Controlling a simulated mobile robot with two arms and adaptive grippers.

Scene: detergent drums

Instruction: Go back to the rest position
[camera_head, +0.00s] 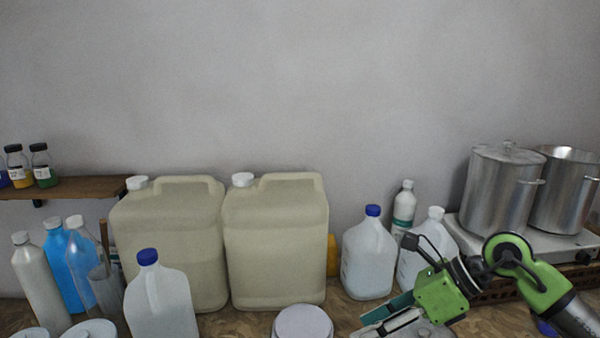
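My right arm comes in from the right. Its green gripper (378,325) points down and to the left at the bottom edge of the head view, in front of the blue-capped jug (369,258). The fingers are small and close to the picture's edge, so I cannot tell whether they are open or shut. I see nothing clearly held in them. My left gripper is not in view.
Two large beige drums (172,240) (277,245) stand against the wall. A clear blue-capped jug (160,303) and several bottles (42,280) are at left. A white lid (302,322) is in front. Metal pots (498,190) stand at right, beside my arm.

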